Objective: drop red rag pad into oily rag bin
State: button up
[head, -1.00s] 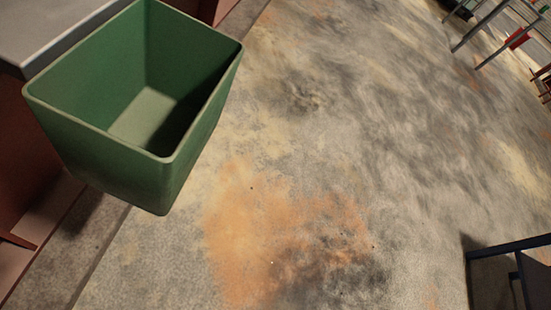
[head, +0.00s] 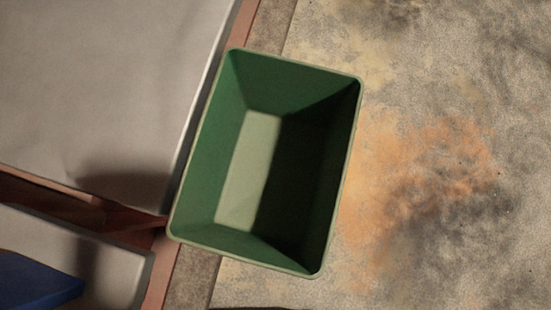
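A green rectangular open-topped bin (head: 208,160) is in the middle of the head view, seen from almost straight above. I take it to be the oily rag bin. Its inside looks empty, with a pale lit strip and a dark shadow on its bottom. No red rag pad shows in the view. My gripper does not show either, so I cannot see whether it holds anything.
A grey-topped surface (head: 90,90) with a red-brown edge lies left of the bin. A second grey surface and a blue object (head: 38,283) are at the lower left. Stained concrete floor (head: 450,220) lies clear to the right.

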aim_at(270, 191)
jog(key=i+l+u, duration=0.45)
jog(key=l, duration=0.2)
jog(key=i+l+u, duration=0.25)
jog(key=l, duration=0.1)
